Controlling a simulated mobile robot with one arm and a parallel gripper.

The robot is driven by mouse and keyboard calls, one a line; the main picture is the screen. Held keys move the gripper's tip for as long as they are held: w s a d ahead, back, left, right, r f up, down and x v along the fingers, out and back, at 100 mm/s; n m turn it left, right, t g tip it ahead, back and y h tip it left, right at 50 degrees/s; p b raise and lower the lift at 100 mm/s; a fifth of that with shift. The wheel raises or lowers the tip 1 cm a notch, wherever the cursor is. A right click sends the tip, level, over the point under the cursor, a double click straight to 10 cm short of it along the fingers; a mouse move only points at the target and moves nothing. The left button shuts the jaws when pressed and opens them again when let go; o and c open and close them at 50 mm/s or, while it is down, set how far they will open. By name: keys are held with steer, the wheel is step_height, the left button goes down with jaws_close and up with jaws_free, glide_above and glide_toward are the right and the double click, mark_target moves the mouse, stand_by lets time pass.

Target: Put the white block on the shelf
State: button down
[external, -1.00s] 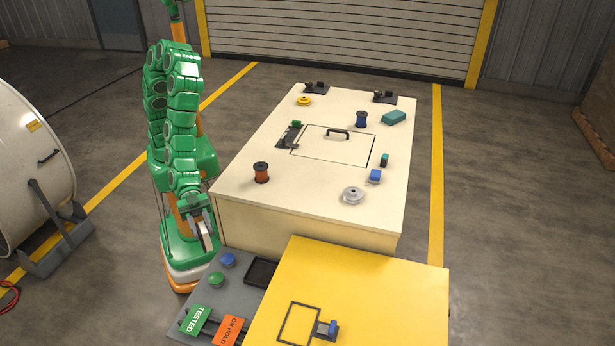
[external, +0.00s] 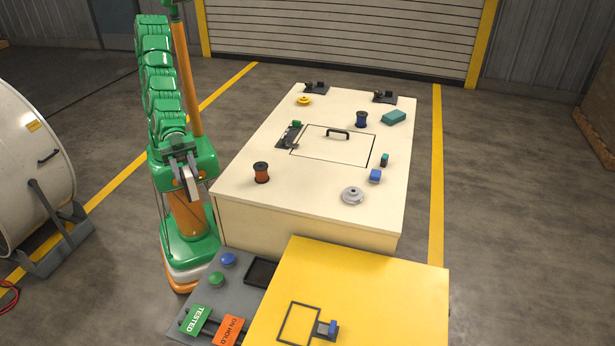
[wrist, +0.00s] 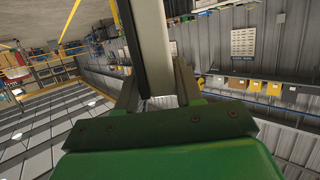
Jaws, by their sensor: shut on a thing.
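My gripper (external: 185,170) is shut on a long whitish block, the white block (external: 190,186), at the left in the external view. It holds the block in the air in front of my green column, left of the cream bench and apart from it. In the wrist view the white block (wrist: 150,45) stands out between the two fingers of my gripper (wrist: 155,88). A wall shelf (wrist: 275,100) with several yellow and dark bins shows at the right of the wrist view. I cannot tell whether it is the shelf of the task.
The cream bench (external: 310,215) carries spools, blue and teal blocks, a grey wheel and a handled hatch (external: 335,148). A yellow-topped box (external: 400,290) and a grey button panel (external: 215,275) stand in front. A large white drum (external: 30,165) is at the left.

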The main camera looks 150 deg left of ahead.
steer(key=s+a+r+n+g+y, duration=0.15)
steer(key=s+a+n+y, duration=0.5)
steer(key=a, duration=1.25)
steer(key=s+a+n+g+y, duration=0.35)
steer(key=s+a, duration=0.55)
steer(key=a, duration=1)
steer(key=s+a+n+g+y, duration=0.25)
steer(key=s+a, duration=0.35)
steer(key=s, duration=0.4)
steer(key=s+a+f+n+g+y, duration=0.1)
steer(key=s+a+n+g, duration=0.25)
steer(key=s+a, duration=0.45)
steer(key=s+a+n+g+y, duration=0.15)
steer(key=s+a+g, duration=0.25)
steer(key=s, duration=0.9)
steer(key=shift+n, duration=0.25)
steer(key=shift+w+a+f, duration=1.1)
steer(key=shift+a+f, duration=1)
steer(key=shift+f, duration=0.95)
steer(key=shift+w+a+f, duration=1.15)
steer(key=shift+a+f, duration=0.95)
steer(key=shift+f, duration=1)
steer(key=shift+w+a+f, duration=1.1)
steer(key=shift+a+f, duration=1)
steer(key=shift+f, duration=0.95)
